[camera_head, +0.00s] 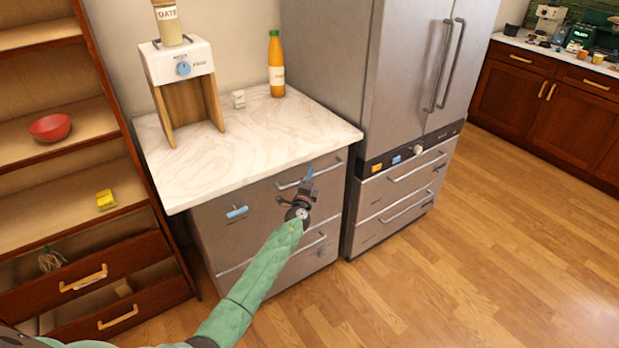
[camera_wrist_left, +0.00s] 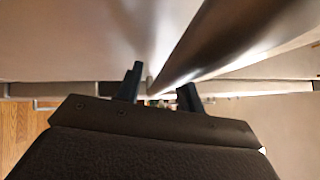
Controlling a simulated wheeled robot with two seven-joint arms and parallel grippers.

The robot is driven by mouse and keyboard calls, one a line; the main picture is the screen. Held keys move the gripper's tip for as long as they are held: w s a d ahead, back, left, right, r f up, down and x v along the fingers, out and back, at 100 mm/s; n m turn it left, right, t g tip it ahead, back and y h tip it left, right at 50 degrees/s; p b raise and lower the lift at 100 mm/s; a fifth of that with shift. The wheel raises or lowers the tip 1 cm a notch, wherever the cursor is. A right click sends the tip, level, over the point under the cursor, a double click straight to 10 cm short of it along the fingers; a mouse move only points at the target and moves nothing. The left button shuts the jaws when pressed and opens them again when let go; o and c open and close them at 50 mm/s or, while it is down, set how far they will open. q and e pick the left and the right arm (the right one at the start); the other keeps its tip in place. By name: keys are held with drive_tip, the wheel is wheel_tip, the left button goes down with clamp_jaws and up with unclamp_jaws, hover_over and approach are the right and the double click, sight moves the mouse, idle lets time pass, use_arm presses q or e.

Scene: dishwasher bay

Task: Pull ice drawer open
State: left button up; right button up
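The grey counter unit has an upper drawer (camera_head: 262,206) with a small light-blue tag on its front. I cannot read that tag, and the drawer looks closed. Its metal bar handle (camera_head: 325,173) runs along the upper right of the front. My left gripper (camera_head: 308,176) is at this handle, partly covering it. In the left wrist view, the fingers of my left gripper (camera_wrist_left: 160,84) stand apart, with the handle bar (camera_wrist_left: 225,40) running down toward the gap between them. I cannot tell whether they touch it. My right gripper is not in view.
A lower drawer (camera_head: 318,256) is below. On the white marble top (camera_head: 255,135) stand a dispenser (camera_head: 183,68), an orange bottle (camera_head: 276,68) and a small white box. A steel fridge (camera_head: 408,70) stands to the right, wooden shelves to the left. The wooden floor (camera_head: 470,270) in front is clear.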

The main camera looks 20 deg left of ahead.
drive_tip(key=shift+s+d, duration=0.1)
